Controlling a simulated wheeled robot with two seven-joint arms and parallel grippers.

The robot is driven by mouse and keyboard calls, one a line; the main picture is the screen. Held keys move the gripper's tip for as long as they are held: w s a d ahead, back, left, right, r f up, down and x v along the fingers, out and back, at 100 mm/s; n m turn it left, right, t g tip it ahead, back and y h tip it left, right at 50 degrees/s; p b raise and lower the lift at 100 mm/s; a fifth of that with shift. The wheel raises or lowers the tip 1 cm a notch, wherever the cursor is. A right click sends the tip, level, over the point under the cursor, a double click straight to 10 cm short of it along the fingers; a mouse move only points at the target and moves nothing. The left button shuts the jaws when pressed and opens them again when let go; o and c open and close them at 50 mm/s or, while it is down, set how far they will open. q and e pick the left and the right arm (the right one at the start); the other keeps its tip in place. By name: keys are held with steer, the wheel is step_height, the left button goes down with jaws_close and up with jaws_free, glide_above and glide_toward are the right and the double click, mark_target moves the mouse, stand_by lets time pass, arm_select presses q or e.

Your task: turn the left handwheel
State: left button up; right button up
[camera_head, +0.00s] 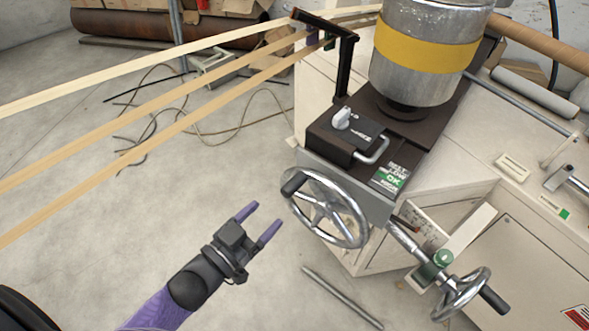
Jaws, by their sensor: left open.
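The left handwheel (353,236) is a spoked metal wheel with a dark crank handle (294,183) at its upper left. It is mounted on the front of the winder, below a dark plate. My left gripper (262,223) has purple fingers and a dark body. It is open and empty, to the left of the wheel and apart from it, with its fingers pointing up and right. My right gripper is not in view.
A second, smaller handwheel (465,292) with a dark handle is at the lower right. A black box with a white knob (342,117) sits above the left wheel. Light strips (150,105) cross the upper left. A metal rod (342,297) lies below. Floor around my gripper is clear.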

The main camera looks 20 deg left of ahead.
mark_target(285, 195)
arm_select(q)
steer(key=shift+n, duration=0.8)
steer(key=b+x, duration=0.1)
steer(key=x, duration=0.7)
steer(key=shift+w+a+f+b, duration=0.1)
steer(key=shift+w+b, duration=0.1)
steer(key=shift+b, duration=0.2)
steer(key=shift+w+d, duration=0.25)
steer(key=shift+w, duration=0.3)
jaws_close()
